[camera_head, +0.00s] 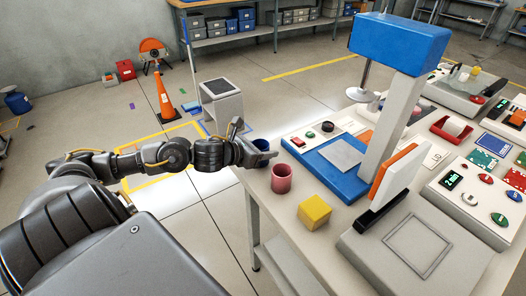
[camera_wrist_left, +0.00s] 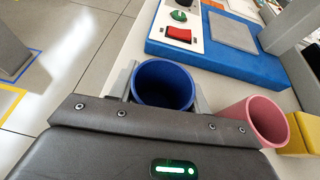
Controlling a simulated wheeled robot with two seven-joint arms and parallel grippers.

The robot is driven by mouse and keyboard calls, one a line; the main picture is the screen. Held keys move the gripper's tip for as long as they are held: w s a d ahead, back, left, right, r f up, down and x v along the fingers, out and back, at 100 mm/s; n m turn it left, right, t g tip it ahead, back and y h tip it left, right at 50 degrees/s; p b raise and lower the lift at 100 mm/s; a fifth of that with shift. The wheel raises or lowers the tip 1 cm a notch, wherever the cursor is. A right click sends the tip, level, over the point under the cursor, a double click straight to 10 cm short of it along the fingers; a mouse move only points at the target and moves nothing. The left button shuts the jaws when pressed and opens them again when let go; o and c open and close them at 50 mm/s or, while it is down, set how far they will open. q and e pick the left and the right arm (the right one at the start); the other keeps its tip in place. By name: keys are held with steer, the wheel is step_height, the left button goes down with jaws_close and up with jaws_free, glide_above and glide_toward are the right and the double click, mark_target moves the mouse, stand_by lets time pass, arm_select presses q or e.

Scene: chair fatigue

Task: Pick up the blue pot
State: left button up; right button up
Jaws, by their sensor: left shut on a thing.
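The blue pot (camera_head: 261,145) is a small round open-topped cup at the left edge of the white table in the head view. In the left wrist view the blue pot (camera_wrist_left: 164,84) sits between the two fingers of my left gripper (camera_wrist_left: 165,92). My left gripper (camera_head: 256,152) is shut on the pot, with a finger on either side of it. The pot's lower part is hidden by the gripper body, so I cannot tell whether its base touches the table. My right gripper is in neither view.
A pink pot (camera_head: 281,178) stands just right of the blue pot, and a yellow cube (camera_head: 314,212) is nearer. A blue press machine (camera_head: 397,42) with a blue base (camera_head: 330,181) stands behind them. Open floor (camera_head: 185,222) lies left of the table (camera_head: 296,222).

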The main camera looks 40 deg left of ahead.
arm_select(q)
step_height(320, 180, up, 2)
steer(key=shift+r, duration=0.25)
steer(key=s+d+r+p, duration=0.6)
steer(key=r+p, duration=0.1)
steer(key=r, duration=0.1)
steer(key=shift+s+d+r+p, duration=0.2)
steer(key=shift+d+p, duration=0.1)
steer(key=shift+o, duration=0.2)
steer(key=s+d+p, duration=0.1)
steer(key=p, duration=0.1)
steer(key=s+d+r+p, duration=0.1)
steer(key=p, duration=0.2)
steer(key=shift+s+d+r+p, duration=0.1)
steer(key=shift+s+r+p, duration=0.1)
steer(key=shift+p, duration=0.1)
steer(key=shift+s+d+p, duration=0.55)
steer(key=shift+d+p, duration=0.05)
steer(key=shift+p, duration=0.25)
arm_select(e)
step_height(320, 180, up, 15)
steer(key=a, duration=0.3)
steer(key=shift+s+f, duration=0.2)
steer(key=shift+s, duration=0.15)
